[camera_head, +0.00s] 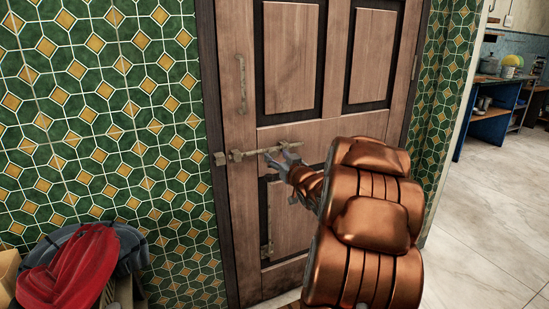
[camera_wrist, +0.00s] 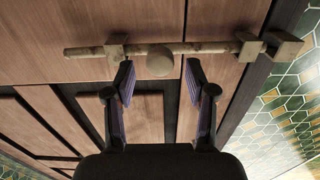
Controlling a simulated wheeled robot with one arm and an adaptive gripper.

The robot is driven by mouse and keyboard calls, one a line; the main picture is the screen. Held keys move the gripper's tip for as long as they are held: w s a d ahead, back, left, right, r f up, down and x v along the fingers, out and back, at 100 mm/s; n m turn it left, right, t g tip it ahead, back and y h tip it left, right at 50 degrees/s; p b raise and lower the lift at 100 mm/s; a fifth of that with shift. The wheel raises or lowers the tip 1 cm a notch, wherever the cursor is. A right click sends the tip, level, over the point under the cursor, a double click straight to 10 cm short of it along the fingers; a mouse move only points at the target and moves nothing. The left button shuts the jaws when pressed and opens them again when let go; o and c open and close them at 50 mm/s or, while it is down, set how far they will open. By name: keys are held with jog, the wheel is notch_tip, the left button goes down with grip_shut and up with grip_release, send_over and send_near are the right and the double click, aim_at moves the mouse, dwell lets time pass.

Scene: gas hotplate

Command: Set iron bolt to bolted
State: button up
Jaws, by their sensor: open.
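The iron bolt (camera_head: 262,151) is a worn, pale horizontal rod across the wooden door (camera_head: 295,133). In the wrist view the bolt (camera_wrist: 205,47) runs through two brackets, with a round knob (camera_wrist: 160,61) between them. A separate square keeper (camera_wrist: 286,46) sits on the frame side, close to the nearer bracket. I cannot tell whether the rod's end enters the keeper. My gripper (camera_wrist: 159,73) is open and empty, with its fingertips on either side of the knob's line and just short of it. In the head view my gripper (camera_head: 280,158) is near the bolt's right part.
A vertical handle (camera_head: 241,84) is above the bolt, and another fitting (camera_head: 267,235) is lower on the door. Green tiled wall (camera_head: 110,120) is at left, with a red cloth bundle (camera_head: 72,266) low down. Open floor (camera_head: 480,240) and a kitchen area lie at right.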

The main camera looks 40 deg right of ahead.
aim_at(270, 152)
jog(key=shift+x, duration=1.45)
jog(key=shift+c, duration=0.3)
grip_shut()
